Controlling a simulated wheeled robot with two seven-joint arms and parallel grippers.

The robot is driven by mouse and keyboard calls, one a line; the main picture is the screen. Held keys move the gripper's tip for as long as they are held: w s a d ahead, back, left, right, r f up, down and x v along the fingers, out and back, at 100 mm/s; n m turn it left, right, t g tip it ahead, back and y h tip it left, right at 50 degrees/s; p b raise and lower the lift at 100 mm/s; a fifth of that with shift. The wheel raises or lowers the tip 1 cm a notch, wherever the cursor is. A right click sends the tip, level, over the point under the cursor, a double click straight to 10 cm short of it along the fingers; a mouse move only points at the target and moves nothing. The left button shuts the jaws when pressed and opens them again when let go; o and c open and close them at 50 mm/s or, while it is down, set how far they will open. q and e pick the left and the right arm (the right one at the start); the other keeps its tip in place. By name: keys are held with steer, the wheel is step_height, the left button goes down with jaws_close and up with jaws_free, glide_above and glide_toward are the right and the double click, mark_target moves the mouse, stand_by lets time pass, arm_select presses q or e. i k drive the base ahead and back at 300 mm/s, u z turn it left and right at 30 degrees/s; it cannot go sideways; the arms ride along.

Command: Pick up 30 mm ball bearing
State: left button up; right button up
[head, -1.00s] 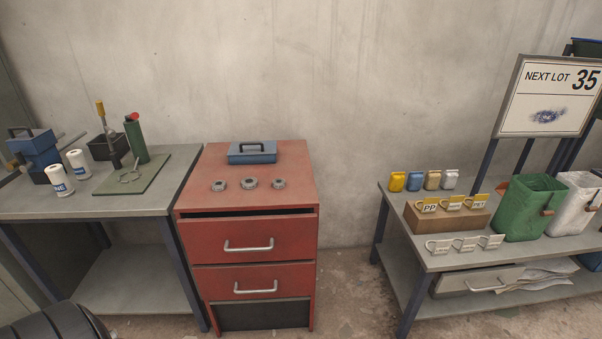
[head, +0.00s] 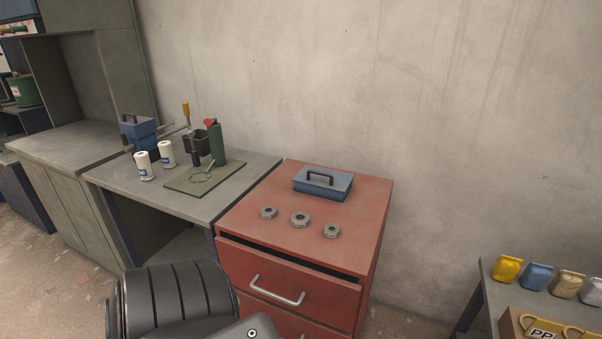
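Three small grey ring-shaped parts lie in a row on top of the red drawer cabinet (head: 350,220): a left ring (head: 268,213), a middle ring (head: 300,220) and a right ring (head: 331,231). They look like ball bearings; the middle one looks slightly larger. No size marking is readable, so I cannot tell which is 30 mm. A dark arm link of mine shows at the bottom, in front of the cabinet. Neither gripper is in view.
A blue toolbox (head: 322,184) stands behind the rings. The cabinet's top drawer (head: 290,285) is slightly open. The left bench (head: 120,180) holds white canisters, a green mat (head: 205,180) and a green bottle (head: 216,142). Another bench (head: 490,300) with small bags stands at right.

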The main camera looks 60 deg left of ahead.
mark_target(306, 221)
steer(key=u, duration=0.85)
steer(key=i, duration=0.95)
steer(key=u, duration=1)
